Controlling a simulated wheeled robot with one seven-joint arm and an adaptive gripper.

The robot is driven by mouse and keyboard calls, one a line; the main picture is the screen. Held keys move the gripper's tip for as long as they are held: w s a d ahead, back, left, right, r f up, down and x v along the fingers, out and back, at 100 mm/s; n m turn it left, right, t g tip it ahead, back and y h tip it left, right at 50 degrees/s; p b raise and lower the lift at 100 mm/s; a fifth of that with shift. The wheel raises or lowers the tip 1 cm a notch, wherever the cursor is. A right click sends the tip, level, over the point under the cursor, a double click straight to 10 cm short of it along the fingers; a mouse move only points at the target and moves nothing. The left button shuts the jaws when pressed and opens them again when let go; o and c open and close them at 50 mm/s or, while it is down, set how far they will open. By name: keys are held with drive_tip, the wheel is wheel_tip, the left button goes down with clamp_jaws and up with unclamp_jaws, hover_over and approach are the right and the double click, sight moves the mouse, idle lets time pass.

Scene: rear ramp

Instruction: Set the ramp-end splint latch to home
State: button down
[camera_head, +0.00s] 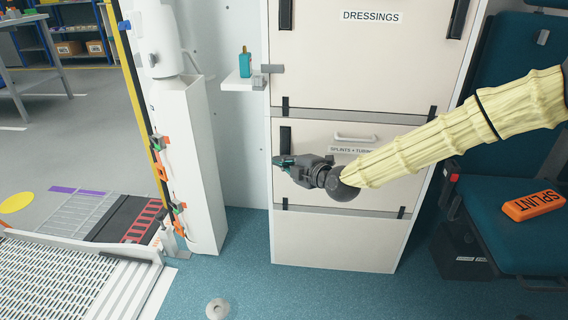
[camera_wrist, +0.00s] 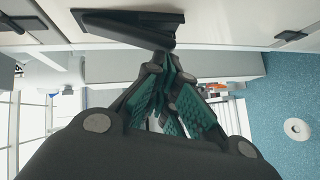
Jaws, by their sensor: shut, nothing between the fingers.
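The splint cabinet front (camera_head: 365,185) is a pale panel under the dressings panel. At its ramp-side, left edge, a long black latch-like piece (camera_head: 285,136) stands upright above my gripper, and a smaller black piece (camera_head: 284,203) sits lower at the rail. I cannot tell for certain which is the splint latch. My gripper (camera_head: 281,161) is shut and empty, pointing left in front of that edge. In the wrist view, the green-padded fingertips (camera_wrist: 167,65) meet close beside a black wedge-shaped piece (camera_wrist: 128,27); contact cannot be told. Another black piece (camera_wrist: 288,7) shows at upper right.
A small shelf (camera_head: 240,82) with a teal bottle (camera_head: 245,62) juts out left of the cabinet. A white post (camera_head: 195,160) and the ramp (camera_head: 70,285) stand farther left. A blue seat with an orange splint case (camera_head: 533,204) is right. The floor in front is mostly clear.

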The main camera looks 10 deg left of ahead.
drive_tip(key=shift+w+f+n+t+y+b, duration=0.4)
drive_tip(key=shift+f+n+t+y+b, duration=0.25)
drive_tip(key=shift+n+t+b, duration=0.15)
drive_tip(key=s+a+p+v, duration=0.2)
drive_tip(key=p+v, duration=0.1)
drive_tip(key=v, duration=0.9)
drive_tip(key=shift+s+d+f+p, duration=0.25)
drive_tip(key=shift+s+f+p, duration=0.05)
drive_tip(key=shift+f+p, duration=0.1)
